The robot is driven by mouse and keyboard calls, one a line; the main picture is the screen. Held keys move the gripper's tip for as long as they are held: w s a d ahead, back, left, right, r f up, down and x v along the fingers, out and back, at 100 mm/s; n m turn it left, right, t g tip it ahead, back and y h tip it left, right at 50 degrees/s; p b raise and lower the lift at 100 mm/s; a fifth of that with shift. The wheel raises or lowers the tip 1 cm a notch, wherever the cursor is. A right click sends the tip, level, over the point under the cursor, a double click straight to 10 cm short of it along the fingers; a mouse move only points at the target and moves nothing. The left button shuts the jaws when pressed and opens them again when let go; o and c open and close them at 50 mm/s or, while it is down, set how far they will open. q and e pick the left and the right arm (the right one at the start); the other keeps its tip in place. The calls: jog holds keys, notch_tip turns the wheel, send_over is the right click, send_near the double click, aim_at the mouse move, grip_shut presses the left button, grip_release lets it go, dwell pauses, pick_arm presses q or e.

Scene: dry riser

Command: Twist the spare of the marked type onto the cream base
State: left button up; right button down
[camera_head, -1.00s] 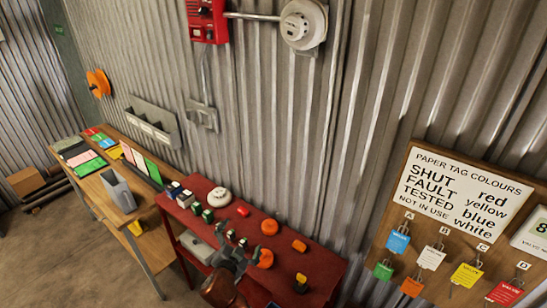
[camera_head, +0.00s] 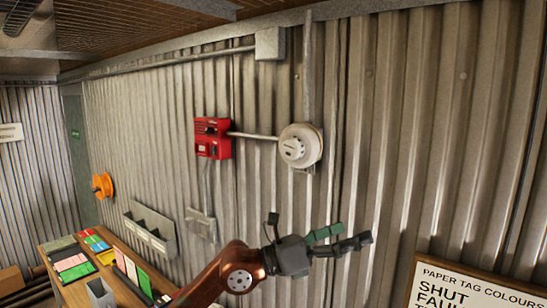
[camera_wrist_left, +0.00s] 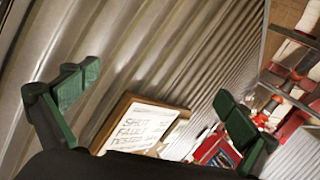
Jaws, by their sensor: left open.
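A round cream-white fitting (camera_head: 301,145) is mounted on the corrugated wall at the end of a conduit; a smaller white round part with a dark slot shows on its face. I cannot tell whether this part is separate from the base. My left gripper (camera_head: 318,229) is open and empty, below the fitting and apart from it. In the left wrist view its green-padded fingers (camera_wrist_left: 155,88) are spread with nothing between them. The spares are not in the head view now. My right gripper is not in view.
A red wall box (camera_head: 212,138) is joined to the fitting by a conduit. A grey wall bin (camera_head: 150,230) and an orange reel (camera_head: 102,186) hang left. A wooden bench (camera_head: 72,292) stands lower left. A tag-colours board (camera_head: 420,300) is lower right.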

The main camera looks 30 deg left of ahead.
pick_arm(q)
jog(key=w+a+r+t+y, duration=0.2)
jog(key=a+r+y, duration=0.4)
jog(key=a+r, duration=0.1)
jog(key=n+t+y, duration=0.2)
jog(key=n+y, duration=0.2)
jog(key=y, duration=0.3)
send_near(289, 150)
jog(key=w, duration=0.3)
jog(key=w+p, duration=0.1)
jog(key=w, duration=0.2)
jog(key=w+d+p, duration=0.1)
jog(key=w, duration=0.2)
jog(key=shift+w+d, duration=0.15)
jog(key=shift+d, duration=0.05)
jog(key=shift+w+d+p, duration=0.1)
jog(key=shift+w+p, duration=0.35)
jog(key=shift+w, duration=0.25)
jog(key=shift+f, duration=0.1)
